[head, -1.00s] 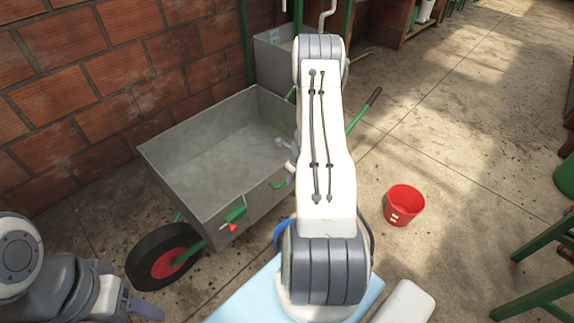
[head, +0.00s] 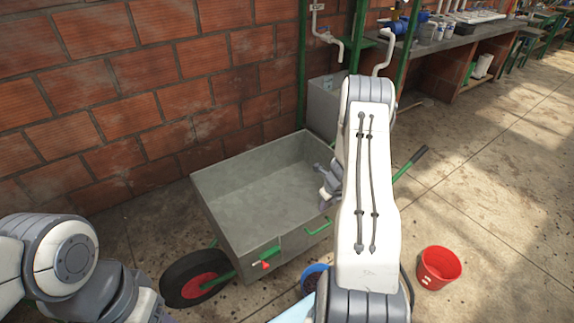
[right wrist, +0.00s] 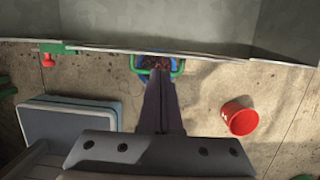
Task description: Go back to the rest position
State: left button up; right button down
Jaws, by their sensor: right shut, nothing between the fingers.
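My right gripper (head: 325,192) is shut and empty above the right part of the grey wheelbarrow tray (head: 225,225), partly hidden behind my right arm. In the right wrist view its fingers (right wrist: 160,78) lie together, pointing toward the tray's metal edge (right wrist: 200,54). My left arm is at the lower left of the head view, left of the wheelbarrow's wheel (head: 196,280); its gripper does not show clearly.
A blue bucket (head: 313,277) with dark red contents stands beside the wheelbarrow, partly hidden by my right arm. A red bucket (head: 439,268) stands on the floor to the right. A brick wall (head: 150,100) is behind. Open floor lies at the right.

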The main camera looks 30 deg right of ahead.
jog(key=w+a+r+n+y+p, duration=0.1)
jog(key=w+a+r+n, duration=0.2)
jog(key=a+r+n, duration=0.4)
jog(key=w+a+r+n+y+p, duration=0.1)
jog(key=w+a+r+n, duration=0.2)
jog(key=a+r, duration=0.4)
jog(key=s+a+r+n+p, duration=0.1)
jog(key=s+a+r+n, duration=0.1)
jog(key=a+r+n, duration=0.5)
jog(key=s+a+r+n, duration=0.2)
jog(key=a+n, duration=0.1)
jog(key=a, duration=0.7)
jog(key=s+a+r+n+g+p, duration=0.2)
jog(key=s+a+r+n, duration=0.7)
jog(key=s+a+n, duration=0.25)
jog(key=s+r+n+p, duration=0.1)
jog(key=s+r+n, duration=0.1)
jog(key=s+n, duration=0.4)
jog(key=s+r+n+h, duration=0.1)
jog(key=s+r+n, duration=0.1)
jog(key=s+n, duration=0.3)
jog(key=s, duration=0.3)
jog(key=shift+r+n+g+p, duration=0.25)
jog(key=shift+n+g+p, duration=0.1)
jog(key=shift+g, duration=0.05)
